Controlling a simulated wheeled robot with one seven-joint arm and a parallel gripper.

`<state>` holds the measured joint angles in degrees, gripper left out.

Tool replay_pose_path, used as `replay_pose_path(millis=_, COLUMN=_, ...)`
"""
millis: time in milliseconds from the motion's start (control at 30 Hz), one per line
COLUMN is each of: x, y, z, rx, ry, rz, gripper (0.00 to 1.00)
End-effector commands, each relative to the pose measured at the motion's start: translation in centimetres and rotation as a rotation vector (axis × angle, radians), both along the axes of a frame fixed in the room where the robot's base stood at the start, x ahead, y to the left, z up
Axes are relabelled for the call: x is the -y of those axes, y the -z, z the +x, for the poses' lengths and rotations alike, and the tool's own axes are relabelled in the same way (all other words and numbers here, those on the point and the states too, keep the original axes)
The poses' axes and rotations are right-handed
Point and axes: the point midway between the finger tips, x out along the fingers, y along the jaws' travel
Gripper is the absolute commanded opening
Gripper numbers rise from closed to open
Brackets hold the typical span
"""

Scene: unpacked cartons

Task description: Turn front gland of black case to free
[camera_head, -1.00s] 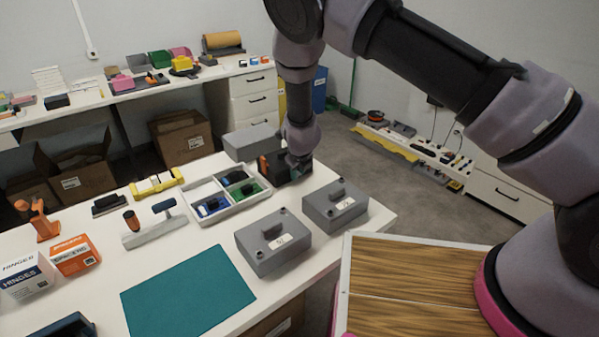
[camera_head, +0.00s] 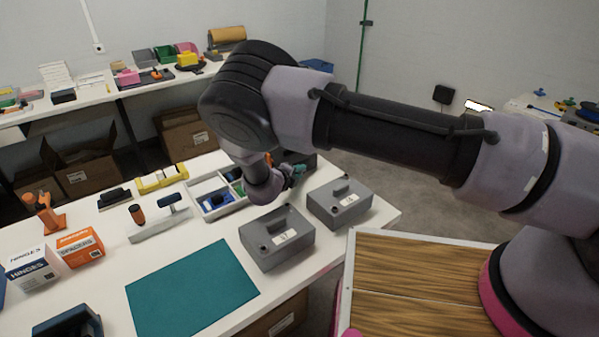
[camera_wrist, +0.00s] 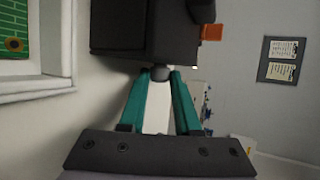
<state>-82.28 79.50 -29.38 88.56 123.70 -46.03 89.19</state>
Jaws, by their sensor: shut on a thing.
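The black case (camera_wrist: 120,30) fills the upper middle of the wrist view, with an orange part (camera_wrist: 211,32) at its right side. Its front gland (camera_wrist: 160,74) is a small dark round knob on the near face. My gripper (camera_wrist: 161,80) has teal fingers on both sides of this gland and is shut on it. How far the gland is turned cannot be told. In the head view my gripper (camera_head: 296,172) is at the back of the table, and the case (camera_head: 308,159) is mostly hidden behind my arm.
Two grey boxes (camera_head: 277,246) (camera_head: 340,210) with knobs stand close in front of my gripper. The divided white tray (camera_head: 232,208) lies just left of it. A teal mat (camera_head: 190,290) covers clear table at the front. Hinge and spacer cartons stand at the left.

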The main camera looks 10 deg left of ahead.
Motion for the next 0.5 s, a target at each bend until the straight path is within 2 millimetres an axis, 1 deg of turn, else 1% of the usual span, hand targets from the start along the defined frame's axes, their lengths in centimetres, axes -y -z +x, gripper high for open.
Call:
replay_pose_path(millis=200, x=0.13, y=0.32, z=-0.04, rx=0.048, ry=0.002, rz=-0.046, gripper=0.00)
replay_pose_path(millis=500, x=0.14, y=0.31, z=-0.03, rx=0.066, ry=0.002, rz=-0.061, gripper=0.00)
